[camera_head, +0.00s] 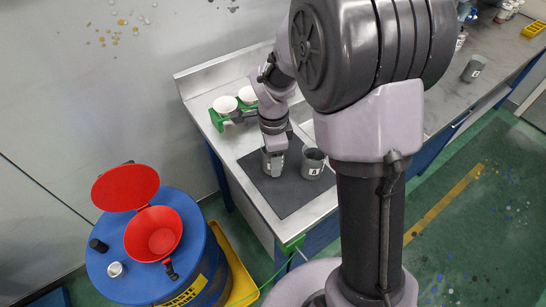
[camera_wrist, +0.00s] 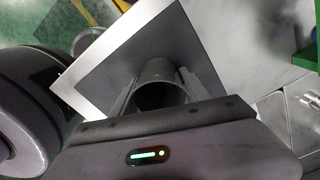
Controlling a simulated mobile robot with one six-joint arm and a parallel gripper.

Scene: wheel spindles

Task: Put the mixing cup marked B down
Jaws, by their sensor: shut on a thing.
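My gripper (camera_head: 273,153) is over the dark mat (camera_head: 286,199) on the metal bench. It is shut on a grey mixing cup (camera_head: 267,164), which looks upright. In the wrist view the cup (camera_wrist: 160,72) sits between the two fingers, with its dark opening towards the camera. I cannot read a letter on it, nor tell whether its base touches the mat. A second grey cup (camera_head: 313,164) with a pale label stands on the mat just right of the held one; its letter is too small to read.
A green balance with white pans (camera_head: 225,104) stands behind the gripper on the bench. Another grey container (camera_head: 473,68) is farther along the bench at right. A blue drum (camera_head: 128,266) with a red funnel (camera_head: 153,234) is at lower left. The mat's front is clear.

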